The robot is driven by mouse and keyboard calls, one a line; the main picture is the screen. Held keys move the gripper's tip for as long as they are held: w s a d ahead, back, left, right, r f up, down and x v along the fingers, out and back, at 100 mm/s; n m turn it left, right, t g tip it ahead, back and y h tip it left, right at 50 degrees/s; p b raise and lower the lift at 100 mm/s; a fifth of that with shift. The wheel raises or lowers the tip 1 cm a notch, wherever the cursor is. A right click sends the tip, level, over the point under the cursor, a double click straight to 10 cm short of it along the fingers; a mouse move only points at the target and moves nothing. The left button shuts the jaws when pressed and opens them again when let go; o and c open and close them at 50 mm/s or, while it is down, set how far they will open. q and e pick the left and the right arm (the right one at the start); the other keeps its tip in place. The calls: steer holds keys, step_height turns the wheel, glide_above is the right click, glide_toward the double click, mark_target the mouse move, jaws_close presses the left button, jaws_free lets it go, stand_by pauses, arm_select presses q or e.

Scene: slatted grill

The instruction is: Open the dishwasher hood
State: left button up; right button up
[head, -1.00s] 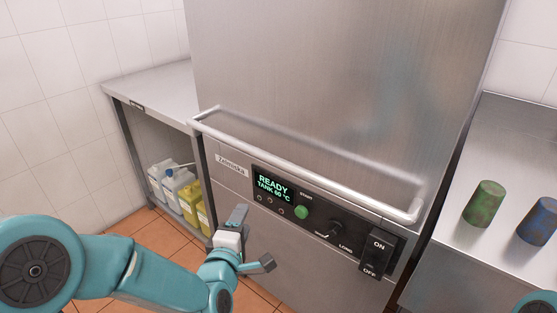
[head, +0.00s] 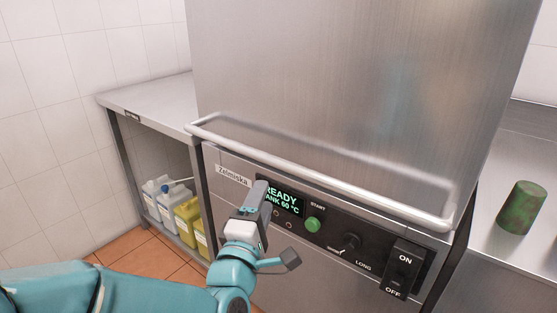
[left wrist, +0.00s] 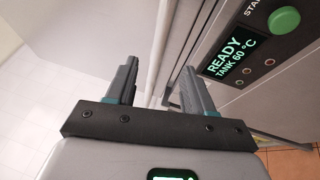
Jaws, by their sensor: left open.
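The dishwasher hood (head: 340,80) is a large brushed-steel box, lowered onto the machine's front panel. Its handle (head: 320,172) is a round steel bar across the hood's lower front. My left gripper (head: 272,228) is open and empty in front of the control panel, below the left half of the handle. In the left wrist view the open fingers (left wrist: 160,70) point toward a pale bar (left wrist: 158,40), apparently the handle, which lines up with the gap between them. I see no clear contact. My right gripper is out of view.
The control panel has a lit READY display (head: 284,199), a green start button (head: 313,225), a dial (head: 350,243) and an on/off switch (head: 402,270). A steel side table (head: 150,95) with canisters (head: 188,220) below stands left. A green cup (head: 521,208) stands on the right counter.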

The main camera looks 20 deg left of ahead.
mark_target(275, 167)
arm_select(q)
steer(key=w, duration=0.4)
steer(key=w+r+p, duration=0.1)
steer(key=w, duration=0.4)
steer(key=w+r, duration=0.1)
steer(key=w, duration=0.3)
steer(key=shift+w+a+r, duration=0.25)
steer(key=shift+w+a, duration=0.1)
steer(key=shift+a, duration=0.05)
